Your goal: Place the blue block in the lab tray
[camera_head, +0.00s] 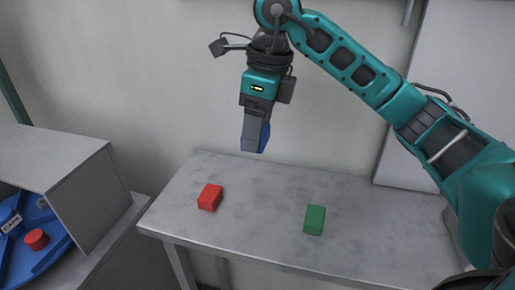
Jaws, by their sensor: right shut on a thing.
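My right gripper (254,136) hangs down above the back of the grey table, in front of the wall. It is shut on the blue block (264,138), which is mostly hidden behind the fingers; its blue side shows at the right and bottom edge. The block is held clear of the tabletop. I see nothing that I can clearly name as the lab tray. My left gripper is not in view.
A red block (210,197) and a green block (314,219) lie apart on the grey table (262,205). The tabletop between the blocks is clear.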

